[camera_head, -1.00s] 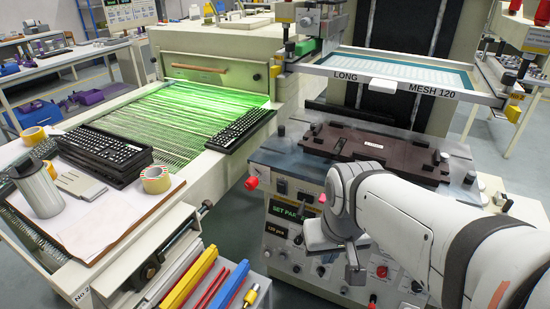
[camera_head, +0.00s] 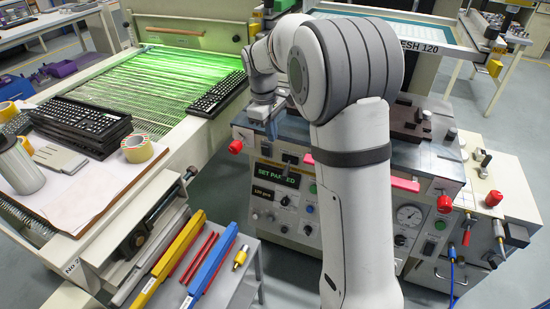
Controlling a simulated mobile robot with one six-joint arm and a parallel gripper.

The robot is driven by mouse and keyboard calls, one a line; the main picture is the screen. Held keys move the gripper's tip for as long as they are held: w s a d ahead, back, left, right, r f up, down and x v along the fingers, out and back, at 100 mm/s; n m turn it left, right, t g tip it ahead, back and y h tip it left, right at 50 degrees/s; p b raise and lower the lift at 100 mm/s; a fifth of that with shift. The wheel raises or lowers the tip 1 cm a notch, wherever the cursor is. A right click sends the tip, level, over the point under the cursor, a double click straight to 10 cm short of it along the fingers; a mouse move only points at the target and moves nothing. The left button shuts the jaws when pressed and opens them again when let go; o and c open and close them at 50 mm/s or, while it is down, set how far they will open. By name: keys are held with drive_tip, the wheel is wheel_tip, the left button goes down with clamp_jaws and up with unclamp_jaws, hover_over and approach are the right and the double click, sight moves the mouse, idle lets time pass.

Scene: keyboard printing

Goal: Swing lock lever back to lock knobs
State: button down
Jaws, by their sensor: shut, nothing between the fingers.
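My gripper (camera_head: 271,128) points down at the left part of the printing machine's grey table (camera_head: 300,128). It is shut and small in view, with nothing seen in it. A red knob (camera_head: 235,146) sits at the table's left front corner, left of my gripper. Another red part (camera_head: 310,159) shows just left of my arm. A pinkish-red bar (camera_head: 404,184) sticks out right of my arm at the table's front edge. A red knob (camera_head: 443,204) is at the right front. I cannot tell which part is the lock lever. My arm hides the middle of the machine front.
A brown fixture (camera_head: 409,122) lies on the table, partly behind my arm. The screen frame (camera_head: 385,30) hangs above it. A conveyor (camera_head: 165,85) with a keyboard (camera_head: 216,93) is at left. Coloured squeegees (camera_head: 180,258) lie on a cart at the lower left.

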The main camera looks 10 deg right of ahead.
sight(287, 171)
drive_tip(key=w+a+f+n, duration=0.2)
drive_tip(key=w+f+n, duration=0.1)
drive_tip(key=w+f, duration=0.5)
drive_tip(key=s+d+f, duration=0.1)
drive_tip(key=d+f, duration=0.4)
drive_tip(key=f, duration=0.6)
drive_tip(key=shift+s+n+g+h, duration=0.3)
drive_tip(key=shift+g+h, duration=0.1)
